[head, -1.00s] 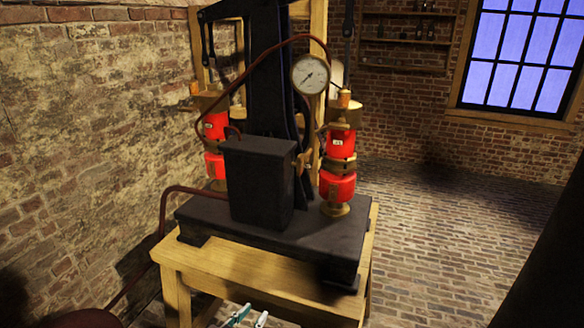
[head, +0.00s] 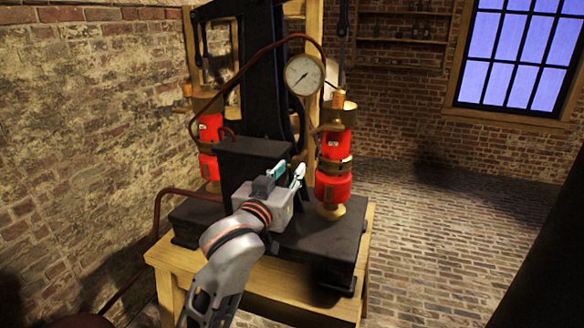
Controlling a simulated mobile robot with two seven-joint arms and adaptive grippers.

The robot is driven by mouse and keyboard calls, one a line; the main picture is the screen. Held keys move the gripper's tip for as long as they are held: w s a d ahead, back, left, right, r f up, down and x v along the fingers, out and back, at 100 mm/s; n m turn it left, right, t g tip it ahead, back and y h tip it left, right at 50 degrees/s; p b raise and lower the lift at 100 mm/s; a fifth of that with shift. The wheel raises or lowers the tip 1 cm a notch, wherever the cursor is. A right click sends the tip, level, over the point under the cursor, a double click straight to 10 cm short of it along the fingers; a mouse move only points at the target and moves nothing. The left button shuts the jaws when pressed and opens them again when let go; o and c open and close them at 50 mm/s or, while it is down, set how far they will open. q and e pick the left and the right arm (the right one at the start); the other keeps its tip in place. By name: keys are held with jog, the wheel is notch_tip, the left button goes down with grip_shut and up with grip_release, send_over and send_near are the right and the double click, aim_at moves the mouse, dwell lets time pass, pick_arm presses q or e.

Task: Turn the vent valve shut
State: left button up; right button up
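The vent valve, a small brass handle on the right side of the black box (head: 253,150) in the earlier view, is not clearly visible now; my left gripper covers that spot. My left gripper (head: 289,170) is in front of the box's right side, its two fingers apart with teal and pale pads showing. I cannot tell whether the fingers touch the valve. The pressure gauge (head: 304,75) is above the gripper, its needle pointing to the lower left. My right gripper is out of view.
A red and brass cylinder (head: 333,187) stands close to the right of the gripper, and another red cylinder (head: 209,130) stands at left. A dark red hose (head: 185,192) runs off left. The black base (head: 320,235) sits on a wooden table (head: 185,260). Brick floor lies open at right.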

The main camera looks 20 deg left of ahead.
pick_arm(q)
jog(key=shift+w, duration=1.05)
grip_shut()
